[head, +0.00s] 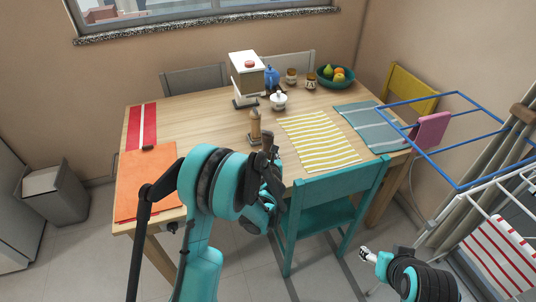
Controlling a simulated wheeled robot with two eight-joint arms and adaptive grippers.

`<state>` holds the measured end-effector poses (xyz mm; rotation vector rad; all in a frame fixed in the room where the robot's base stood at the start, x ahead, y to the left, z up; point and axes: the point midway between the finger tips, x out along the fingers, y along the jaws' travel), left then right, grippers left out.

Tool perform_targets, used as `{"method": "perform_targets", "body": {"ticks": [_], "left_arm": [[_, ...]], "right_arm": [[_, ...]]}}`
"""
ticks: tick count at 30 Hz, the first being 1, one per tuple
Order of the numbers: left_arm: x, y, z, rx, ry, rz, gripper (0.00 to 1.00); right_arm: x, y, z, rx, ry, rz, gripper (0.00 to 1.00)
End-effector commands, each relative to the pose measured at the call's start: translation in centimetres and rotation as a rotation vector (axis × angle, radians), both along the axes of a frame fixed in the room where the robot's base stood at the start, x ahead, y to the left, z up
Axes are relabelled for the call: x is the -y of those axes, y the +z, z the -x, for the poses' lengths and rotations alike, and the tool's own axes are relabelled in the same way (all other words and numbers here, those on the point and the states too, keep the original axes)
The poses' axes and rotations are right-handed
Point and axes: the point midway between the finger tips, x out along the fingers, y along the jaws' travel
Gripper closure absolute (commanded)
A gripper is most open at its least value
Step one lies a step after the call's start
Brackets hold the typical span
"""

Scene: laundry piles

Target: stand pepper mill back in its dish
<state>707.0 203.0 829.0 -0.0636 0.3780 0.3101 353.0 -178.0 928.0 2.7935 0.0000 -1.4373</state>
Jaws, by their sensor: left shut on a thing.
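A dark brown thing (267,140), which looks like the pepper mill, stands up at the far end of my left gripper (269,158), over the front part of the table. My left gripper is shut on it, and my own arm hides most of the fingers. A light wooden mill (254,123) stands upright just left of it, on a small dark dish (253,142). I cannot tell whether the dark mill touches the dish. My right gripper (366,254) is low at the right, away from the table; its opening is unclear.
The wooden table (195,118) also bears a white-and-dark appliance (246,78), a white lidded pot (278,101), a blue jug (271,77), a fruit bowl (335,77) and several mats. A teal chair (333,195) stands at the front; a blue drying rack (455,140) is right.

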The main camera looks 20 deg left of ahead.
Motion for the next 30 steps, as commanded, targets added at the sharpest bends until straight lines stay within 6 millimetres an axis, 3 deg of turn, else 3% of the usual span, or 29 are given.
{"method": "perform_targets", "body": {"ticks": [25, 26, 28, 30], "left_arm": [[0.0, -1.1, 0.0, 0.000, 0.000, 0.000, 1.00], [0.0, -1.2, 0.0, 0.000, 0.000, 0.000, 0.61], [0.0, -1.1, 0.0, 0.000, 0.000, 0.000, 0.42], [0.0, -1.1, 0.0, 0.000, 0.000, 0.000, 0.39]], "right_arm": [[0.0, 0.0, 0.0, 0.000, 0.000, 0.000, 0.40], [0.0, 0.0, 0.0, 0.000, 0.000, 0.000, 0.40], [0.0, 0.0, 0.0, 0.000, 0.000, 0.000, 0.40], [0.0, 0.0, 0.0, 0.000, 0.000, 0.000, 0.40]]}}
